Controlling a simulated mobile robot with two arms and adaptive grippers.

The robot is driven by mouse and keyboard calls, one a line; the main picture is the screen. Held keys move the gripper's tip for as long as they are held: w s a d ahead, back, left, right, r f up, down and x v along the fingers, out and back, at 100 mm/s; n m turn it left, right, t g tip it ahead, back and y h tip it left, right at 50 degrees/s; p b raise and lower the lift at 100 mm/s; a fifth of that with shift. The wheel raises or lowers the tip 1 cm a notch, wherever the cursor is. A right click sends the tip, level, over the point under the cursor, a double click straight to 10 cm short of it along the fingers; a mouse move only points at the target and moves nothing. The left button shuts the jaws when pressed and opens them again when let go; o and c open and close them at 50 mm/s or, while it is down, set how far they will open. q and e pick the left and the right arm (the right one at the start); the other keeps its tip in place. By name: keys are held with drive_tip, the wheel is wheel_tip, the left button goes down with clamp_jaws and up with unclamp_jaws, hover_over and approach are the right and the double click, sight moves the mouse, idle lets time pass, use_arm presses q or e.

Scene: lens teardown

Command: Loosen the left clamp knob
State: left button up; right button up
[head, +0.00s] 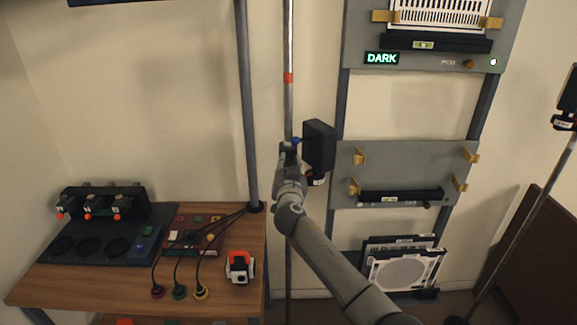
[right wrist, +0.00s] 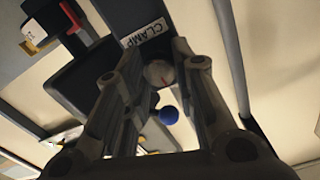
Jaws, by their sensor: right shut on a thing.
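The left clamp is a black block (head: 319,146) on an upright grey pole (head: 288,100) with a red band. My right gripper (head: 289,147) is at the pole, at the left side of this block. In the right wrist view a round pale knob (right wrist: 158,74) with a red mark sits between the fingers of my right gripper (right wrist: 158,66), beside a white label reading CLAMP (right wrist: 145,33). The gripper is shut on this knob, which it hides in the head view. A blue ball-shaped end (right wrist: 168,115) shows below the knob. My left gripper is not in view.
A grey rack (head: 405,165) with panels stands right of the pole. A second pole (head: 525,222) with a black clamp (head: 566,121) is at the far right. A wooden bench (head: 95,287) with devices and cables is at the lower left.

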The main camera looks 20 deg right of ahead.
drive_tip(key=shift+f+n+b, duration=0.1)
drive_tip(key=shift+n+b, duration=0.65)
drive_tip(key=shift+n, duration=0.25)
drive_tip(key=shift+n+b, duration=0.4)
drive_tip(key=shift+n, duration=0.4)
drive_tip(key=n, duration=0.3)
drive_tip(key=shift+n+b, duration=0.4)
drive_tip(key=n, duration=0.2)
drive_tip(key=shift+n, duration=0.3)
drive_tip(key=n, duration=0.2)
drive_tip(key=shift+r+n, duration=0.2)
drive_tip(key=shift+n, duration=0.2)
drive_tip(key=n+p, duration=0.1)
drive_tip(key=n, duration=0.4)
drive_tip(key=shift+f, duration=0.1)
